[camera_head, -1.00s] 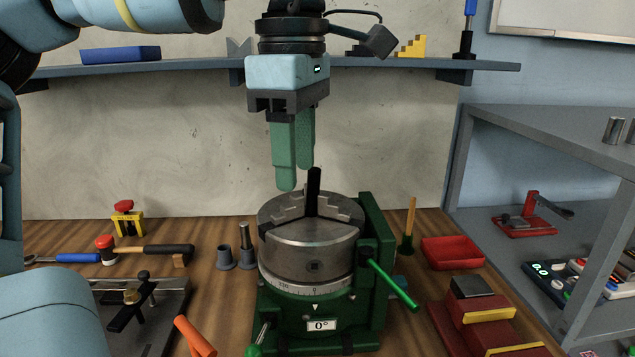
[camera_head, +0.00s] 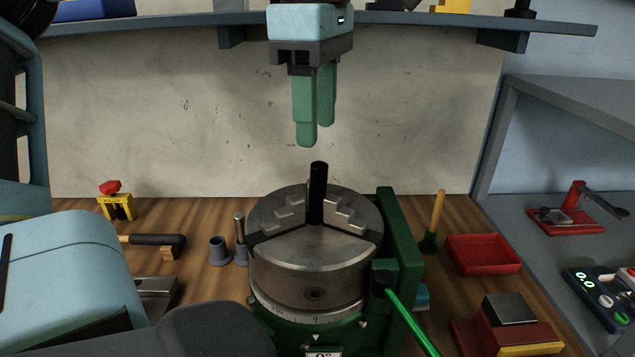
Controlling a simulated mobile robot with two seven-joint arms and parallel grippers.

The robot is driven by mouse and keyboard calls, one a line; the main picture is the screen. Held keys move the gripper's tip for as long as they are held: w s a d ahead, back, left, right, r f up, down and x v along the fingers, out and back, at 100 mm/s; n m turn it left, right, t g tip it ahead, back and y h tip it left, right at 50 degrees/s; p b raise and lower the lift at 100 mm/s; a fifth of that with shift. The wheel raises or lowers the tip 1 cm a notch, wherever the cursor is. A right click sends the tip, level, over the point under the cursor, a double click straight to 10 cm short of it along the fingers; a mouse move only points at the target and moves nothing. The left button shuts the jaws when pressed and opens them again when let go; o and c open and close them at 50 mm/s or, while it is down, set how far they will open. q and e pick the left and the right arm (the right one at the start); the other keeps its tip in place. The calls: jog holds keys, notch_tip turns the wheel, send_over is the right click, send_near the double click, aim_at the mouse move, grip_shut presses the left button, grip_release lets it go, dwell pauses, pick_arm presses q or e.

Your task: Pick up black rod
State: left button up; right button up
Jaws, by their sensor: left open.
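The black rod (camera_head: 318,190) stands upright in the middle of the grey three-jaw chuck (camera_head: 310,265), which sits on a green rotary base. Its lower end is hidden between the chuck jaws. My left gripper (camera_head: 315,140) points down with its green fingers above the rod. The fingers look open and empty, with a small gap between their tips and the rod's top. My right gripper does not show.
A green handle (camera_head: 410,322) sticks out at the chuck's front right. A red tray (camera_head: 483,254) and a wooden-handled brush (camera_head: 436,222) stand to the right. Grey cups (camera_head: 219,251) stand to the left. A shelf (camera_head: 180,32) runs along the wall behind.

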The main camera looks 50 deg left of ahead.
aim_at(318, 164)
pick_arm(q)
jog(key=shift+w+f, duration=0.1)
jog(key=shift+f, duration=3.65)
jog(key=shift+c, duration=0.5)
grip_shut()
